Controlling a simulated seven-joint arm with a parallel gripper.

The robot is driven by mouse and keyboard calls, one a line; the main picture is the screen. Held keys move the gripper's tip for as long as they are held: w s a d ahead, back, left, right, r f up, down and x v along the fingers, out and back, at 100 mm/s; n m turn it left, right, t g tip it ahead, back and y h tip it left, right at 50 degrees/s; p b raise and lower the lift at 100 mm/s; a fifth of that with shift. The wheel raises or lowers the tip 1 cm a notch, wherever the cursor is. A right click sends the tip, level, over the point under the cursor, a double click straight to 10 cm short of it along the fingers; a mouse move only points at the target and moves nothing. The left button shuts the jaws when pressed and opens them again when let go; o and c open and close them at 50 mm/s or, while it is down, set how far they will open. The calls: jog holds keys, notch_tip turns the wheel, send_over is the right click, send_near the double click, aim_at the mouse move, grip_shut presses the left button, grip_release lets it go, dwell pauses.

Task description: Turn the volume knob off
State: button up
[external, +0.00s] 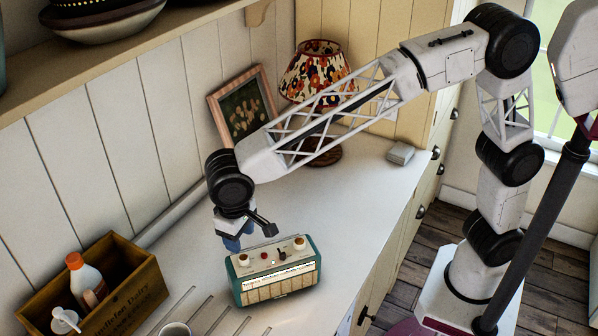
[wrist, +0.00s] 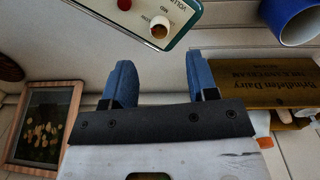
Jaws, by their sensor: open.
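A teal radio (external: 280,285) with a cream top stands on the counter. Its volume knob (external: 243,260) is a pale knob at the left end of the top. In the wrist view the knob (wrist: 160,29) shows tan wood on its end, beside printed lettering that is partly cut off. My gripper (wrist: 162,78) has two blue fingers spread apart with nothing between them. The knob lies beyond the fingertips, roughly in line with the gap. In the external view my gripper (external: 231,242) is low, just behind the radio's left end, with its fingers partly hidden.
A red button (external: 264,255) and another knob (external: 299,243) sit on the radio. A wooden crate (external: 130,300) with bottles stands left, and a mug (external: 175,328) is at the bottom edge. A framed picture (external: 243,105) and lamp (external: 318,72) stand behind. The counter right of the radio is clear.

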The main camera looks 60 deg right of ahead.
aim_at(244, 258)
jog(key=shift+d+f, duration=0.2)
jog(key=shift+f, duration=3.6)
jog(key=c, duration=0.9)
